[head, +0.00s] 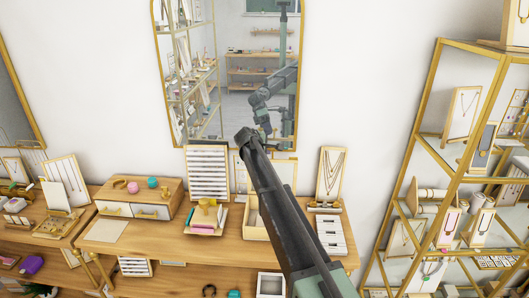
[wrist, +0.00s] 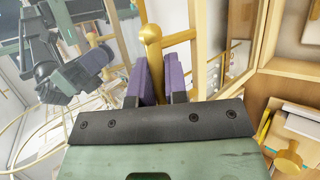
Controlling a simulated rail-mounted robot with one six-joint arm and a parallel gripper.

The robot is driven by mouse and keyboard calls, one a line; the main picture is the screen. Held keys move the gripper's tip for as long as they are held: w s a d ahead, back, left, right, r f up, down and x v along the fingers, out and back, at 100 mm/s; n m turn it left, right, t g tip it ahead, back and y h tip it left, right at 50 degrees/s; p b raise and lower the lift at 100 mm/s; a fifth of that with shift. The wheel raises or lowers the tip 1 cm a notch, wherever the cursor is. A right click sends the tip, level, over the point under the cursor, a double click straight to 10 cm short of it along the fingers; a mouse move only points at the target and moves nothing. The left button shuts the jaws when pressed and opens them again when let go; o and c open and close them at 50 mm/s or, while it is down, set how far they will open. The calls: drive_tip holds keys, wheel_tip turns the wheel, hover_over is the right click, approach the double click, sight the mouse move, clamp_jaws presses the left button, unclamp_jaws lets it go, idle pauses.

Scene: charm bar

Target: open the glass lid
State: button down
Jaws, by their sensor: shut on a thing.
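My gripper (wrist: 156,72) shows in the wrist view with its two purple-padded fingers shut on a gold knob (wrist: 151,33). A gold bar runs from the knob to a gold-edged frame (wrist: 250,45), which looks like the glass lid and stands at a steep angle to the wooden box (wrist: 258,98). In the head view the wooden box (head: 252,222) is on the table, partly behind my arm. A pale framed panel (head: 240,178) stands upright behind it and looks like the raised lid. My gripper is hidden behind my arm there.
The wooden table (head: 180,238) also holds a drawer box (head: 138,198), a striped display board (head: 207,172), a necklace stand (head: 331,174) and a slotted tray (head: 331,237). A mirror (head: 225,80) hangs behind. A gold shelf rack (head: 425,150) stands at right.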

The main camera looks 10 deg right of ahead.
drive_tip(key=shift+w+d, duration=0.25)
drive_tip(key=c, duration=1.4)
unclamp_jaws()
drive_tip(key=shift+s, duration=0.1)
